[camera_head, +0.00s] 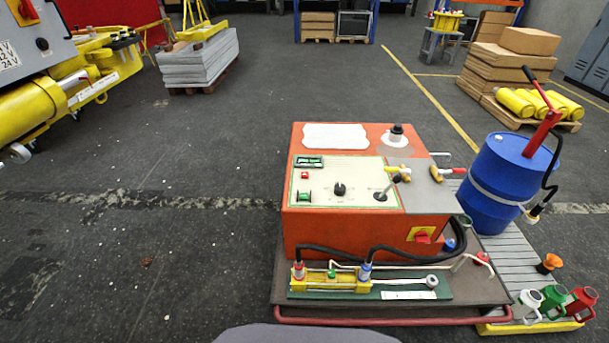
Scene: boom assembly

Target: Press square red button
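An orange control box (300,232) stands in front of me on a low cart, with a cream panel (345,170) on its top. A small square red button (305,175) sits at the upper left of that panel, below a small green display (309,162). A green switch (304,196) lies below the red button. A black knob (340,189) is at the panel's middle. Neither gripper shows in the head view.
A blue barrel (505,180) with a red-handled pump stands to the right. Black hoses run along the cart's front. The floor left of the cart is clear.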

